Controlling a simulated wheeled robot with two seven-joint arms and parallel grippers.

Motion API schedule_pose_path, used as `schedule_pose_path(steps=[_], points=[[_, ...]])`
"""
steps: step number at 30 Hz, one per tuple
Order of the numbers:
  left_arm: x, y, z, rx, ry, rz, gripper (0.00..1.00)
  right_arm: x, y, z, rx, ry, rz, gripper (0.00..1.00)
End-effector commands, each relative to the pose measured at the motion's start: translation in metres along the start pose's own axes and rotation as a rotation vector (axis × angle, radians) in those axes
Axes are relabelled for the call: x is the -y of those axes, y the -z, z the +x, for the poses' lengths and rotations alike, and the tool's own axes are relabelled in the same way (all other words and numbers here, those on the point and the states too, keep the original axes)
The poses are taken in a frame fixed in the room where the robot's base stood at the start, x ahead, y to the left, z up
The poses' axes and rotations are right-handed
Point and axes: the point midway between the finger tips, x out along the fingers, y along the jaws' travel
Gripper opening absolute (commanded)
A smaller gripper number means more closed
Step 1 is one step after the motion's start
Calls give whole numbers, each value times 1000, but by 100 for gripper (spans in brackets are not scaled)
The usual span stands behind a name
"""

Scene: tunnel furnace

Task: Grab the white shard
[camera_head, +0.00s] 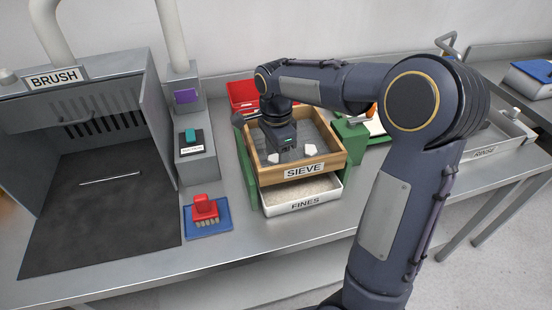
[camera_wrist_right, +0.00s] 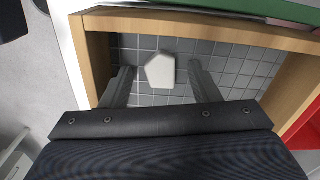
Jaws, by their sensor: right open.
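The wooden-framed sieve (camera_head: 335,158) stands on the bench and has a grid mesh floor. Two small white pieces show in it in the head view: a white shard (camera_head: 309,154) right of my right gripper and another white piece (camera_head: 273,158) by its lower left. In the right wrist view, one pale, five-sided white shard (camera_wrist_right: 160,70) lies on the mesh. My right gripper (camera_wrist_right: 163,84) is open over the sieve, its fingers on either side of this shard and apart from it. I cannot tell which head-view piece it is. My left gripper is not in view.
The sieve's wooden walls (camera_wrist_right: 190,24) surround the gripper closely. A white FINES tray (camera_head: 300,204) sits below. A red brush (camera_head: 205,210) on a blue mat, the BRUSH hood (camera_head: 85,95) and a switch box (camera_head: 193,140) stand left. A red bin (camera_head: 243,93) is behind.

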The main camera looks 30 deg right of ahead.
Motion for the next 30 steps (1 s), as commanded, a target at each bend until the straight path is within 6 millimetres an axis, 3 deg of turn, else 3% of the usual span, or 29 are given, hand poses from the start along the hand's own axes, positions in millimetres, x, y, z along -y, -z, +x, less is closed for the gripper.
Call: schedule_pose_path(steps=[4, 15, 24, 30], points=[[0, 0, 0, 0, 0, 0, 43, 0, 0, 0, 0, 0, 0, 56], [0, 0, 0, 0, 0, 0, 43, 0, 0, -1, 0, 1, 0, 8], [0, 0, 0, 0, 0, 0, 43, 0, 0, -2, 1, 2, 0, 8], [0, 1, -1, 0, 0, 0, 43, 1, 0, -19, 1, 5, 0, 8]])
